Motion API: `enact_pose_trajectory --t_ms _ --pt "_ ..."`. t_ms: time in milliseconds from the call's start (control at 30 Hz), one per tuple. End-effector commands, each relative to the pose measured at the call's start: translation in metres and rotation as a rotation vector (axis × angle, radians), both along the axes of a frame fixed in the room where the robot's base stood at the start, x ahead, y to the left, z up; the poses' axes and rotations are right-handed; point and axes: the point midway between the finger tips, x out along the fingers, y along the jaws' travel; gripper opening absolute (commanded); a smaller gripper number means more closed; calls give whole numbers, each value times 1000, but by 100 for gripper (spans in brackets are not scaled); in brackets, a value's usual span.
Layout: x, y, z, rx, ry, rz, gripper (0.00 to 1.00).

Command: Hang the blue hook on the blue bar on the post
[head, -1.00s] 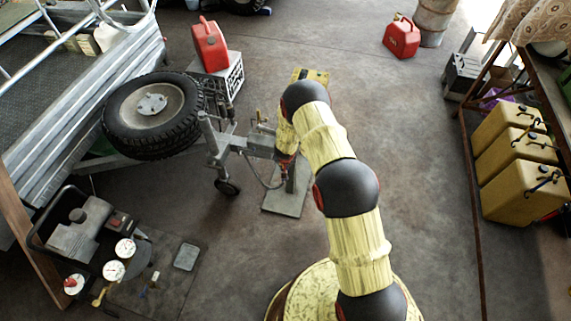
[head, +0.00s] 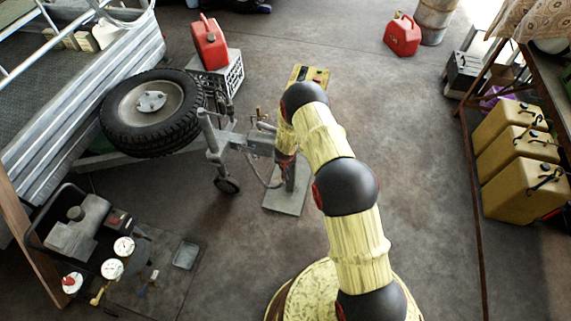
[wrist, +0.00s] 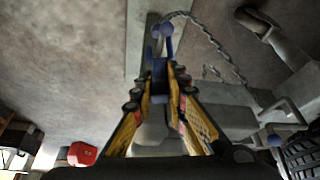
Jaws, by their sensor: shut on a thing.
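In the wrist view my gripper (wrist: 159,84) is shut on the blue hook (wrist: 159,68), which sticks out beyond the fingertips. Just past it are rounded blue ends (wrist: 166,30), which seem to belong to the blue bar, in front of the grey post. I cannot tell whether hook and bar touch, as they overlap in this view. In the head view the grey post (head: 291,176) stands on a square base plate (head: 285,201), right beside the trailer coupling. My arm hides the gripper, the hook and the bar there.
The trailer's jockey wheel (head: 227,184) and spare wheel (head: 151,107) are left of the post. A chain (wrist: 218,47) hangs close by in the wrist view. A compressor (head: 78,232) with gauges sits at lower left, yellow cans (head: 522,175) at right.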

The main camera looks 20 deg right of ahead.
Motion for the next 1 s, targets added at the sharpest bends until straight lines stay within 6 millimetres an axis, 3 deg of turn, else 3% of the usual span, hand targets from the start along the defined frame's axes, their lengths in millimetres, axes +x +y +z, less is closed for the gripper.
enact_pose_trajectory --t_ms 633,667,1000 --pt "0 0 -15 0 0 1 0" --pt "0 0 -15 0 0 1 16" --pt "0 0 -14 0 0 1 35"
